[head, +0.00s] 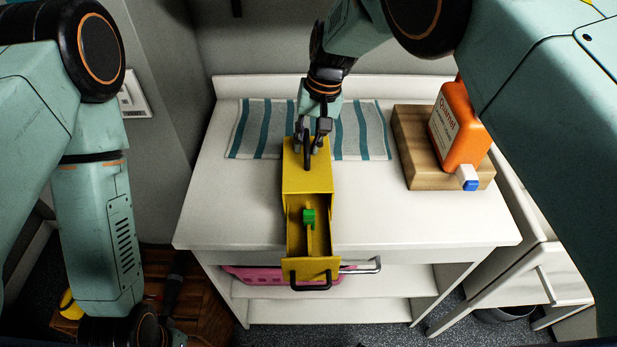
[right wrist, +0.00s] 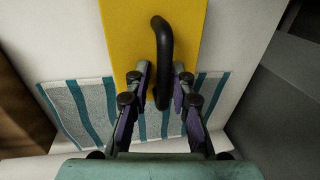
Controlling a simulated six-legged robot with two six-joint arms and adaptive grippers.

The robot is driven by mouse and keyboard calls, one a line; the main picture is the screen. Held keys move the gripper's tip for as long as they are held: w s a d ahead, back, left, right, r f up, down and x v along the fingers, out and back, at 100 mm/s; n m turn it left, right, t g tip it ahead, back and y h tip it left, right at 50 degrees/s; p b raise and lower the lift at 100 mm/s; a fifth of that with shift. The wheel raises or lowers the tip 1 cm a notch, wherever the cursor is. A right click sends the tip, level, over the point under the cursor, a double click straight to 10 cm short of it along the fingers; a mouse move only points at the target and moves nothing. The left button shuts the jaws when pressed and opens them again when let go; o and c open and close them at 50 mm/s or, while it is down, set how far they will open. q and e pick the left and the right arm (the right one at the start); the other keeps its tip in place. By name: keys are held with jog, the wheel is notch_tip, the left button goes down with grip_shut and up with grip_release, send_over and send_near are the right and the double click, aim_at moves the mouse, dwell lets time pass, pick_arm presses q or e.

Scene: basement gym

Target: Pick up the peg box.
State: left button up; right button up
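The yellow box (head: 308,178), which I take to be the peg box, stands on the white table. Its front drawer (head: 297,228) is pulled out past the table's front edge, with a small green piece (head: 309,217) in it. The drawer front has a black handle (head: 311,284). A black curved handle (right wrist: 163,60) rises from the lid. My right gripper (head: 312,140) is over the lid at this handle. In the right wrist view, its two fingers (right wrist: 163,82) are apart, one on each side of the handle, with gaps visible. My left gripper is not visible; only its arm shows.
A striped towel (head: 361,128) lies behind the box. An orange bottle (head: 459,125) with a white and blue cap is on a wooden block (head: 412,150) at the right. A pink basket (head: 245,273) sits on the shelf below. The table (head: 232,205) is clear left of the box.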

jog(key=shift+a, duration=0.1)
jog(key=shift+a, duration=0.1)
jog(key=shift+c, duration=1.3)
jog(key=shift+d+r, duration=0.1)
jog(key=shift+d, duration=0.1)
grip_shut()
jog(key=shift+a, duration=0.2)
jog(key=shift+d, duration=0.15)
